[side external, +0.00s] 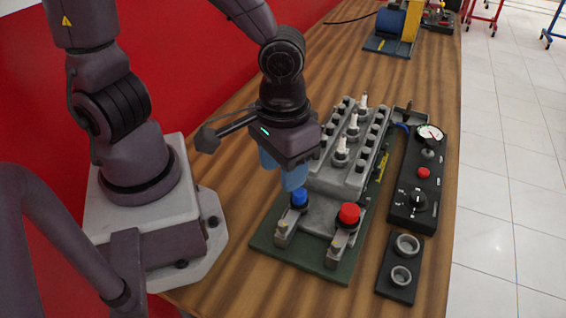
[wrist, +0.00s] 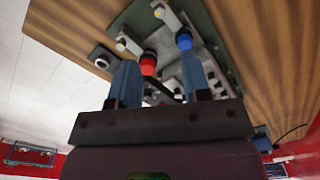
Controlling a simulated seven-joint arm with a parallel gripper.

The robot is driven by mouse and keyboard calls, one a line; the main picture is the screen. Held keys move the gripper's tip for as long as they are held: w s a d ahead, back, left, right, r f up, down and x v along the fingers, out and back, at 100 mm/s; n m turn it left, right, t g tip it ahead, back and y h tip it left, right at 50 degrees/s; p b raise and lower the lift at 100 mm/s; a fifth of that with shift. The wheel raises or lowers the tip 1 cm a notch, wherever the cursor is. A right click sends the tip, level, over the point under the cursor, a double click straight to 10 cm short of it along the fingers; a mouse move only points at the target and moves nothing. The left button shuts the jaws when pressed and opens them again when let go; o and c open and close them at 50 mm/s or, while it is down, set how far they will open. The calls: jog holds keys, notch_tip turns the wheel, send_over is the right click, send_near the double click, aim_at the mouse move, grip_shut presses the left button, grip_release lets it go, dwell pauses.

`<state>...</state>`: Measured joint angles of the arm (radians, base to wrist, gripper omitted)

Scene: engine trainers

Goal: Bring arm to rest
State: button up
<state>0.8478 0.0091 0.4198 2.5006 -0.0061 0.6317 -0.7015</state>
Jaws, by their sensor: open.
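My gripper (side external: 286,178) has blue fingers and hangs above the near left part of the engine trainer (side external: 324,213), a grey block on a green base. In the wrist view my gripper (wrist: 163,82) shows its two fingers spread apart with nothing between them in their grasp. A blue cap (side external: 299,197) stands just below the fingers on the left of the trainer; it also shows in the wrist view (wrist: 184,41). A red cap (side external: 349,214) stands to its right, and shows between the fingers in the wrist view (wrist: 148,65). I cannot tell whether a finger touches the blue cap.
White spark plugs (side external: 341,150) stand up from the engine block. A black control panel (side external: 408,198) with a gauge and red button lies to the right, with a black two-cup holder (side external: 402,262) nearer. The wooden table (side external: 285,294) is bare at the front. A blue-and-yellow machine (side external: 391,25) stands far back.

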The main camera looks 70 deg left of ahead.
jog(key=a+r+m+t, duration=0.1)
jog(key=a+r, duration=0.3)
jog(key=r, duration=0.4)
jog(key=s+a+r+m+t, duration=0.1)
jog(key=a+r+m+t, duration=0.1)
jog(key=a+r+t, duration=0.2)
notch_tip(320, 180, up, 4)
jog(key=shift+s+a+f+t, duration=0.15)
jog(key=shift+a+t, duration=0.15)
jog(key=shift+a, duration=0.45)
